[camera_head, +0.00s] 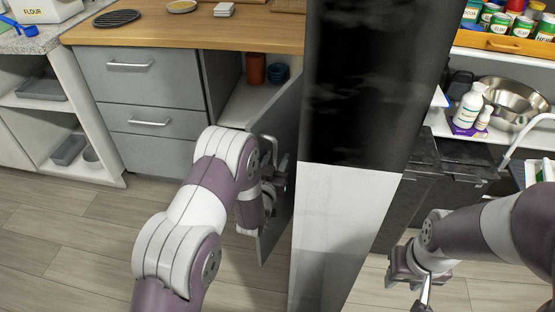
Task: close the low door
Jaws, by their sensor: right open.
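The low door (279,225) is a grey cabinet panel under the wooden counter, left of the dark column. It stands partly open, and the cabinet interior shows above and left of it. My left gripper (275,180) is at the door's face, close by a metal handle (282,165). My own wrist covers part of the door, and the fingers are too hidden to tell whether they grip or touch anything. My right gripper (408,282) is open and empty, low over the floor at the right, apart from the door.
Grey drawers (145,85) stand left of the opening. An orange-brown container (256,68) and blue bowls (278,73) sit inside the cabinet. The tall black-and-white column hides what lies behind it. Dark cabinets (455,185) stand at the right. Floor (75,235) is clear at left.

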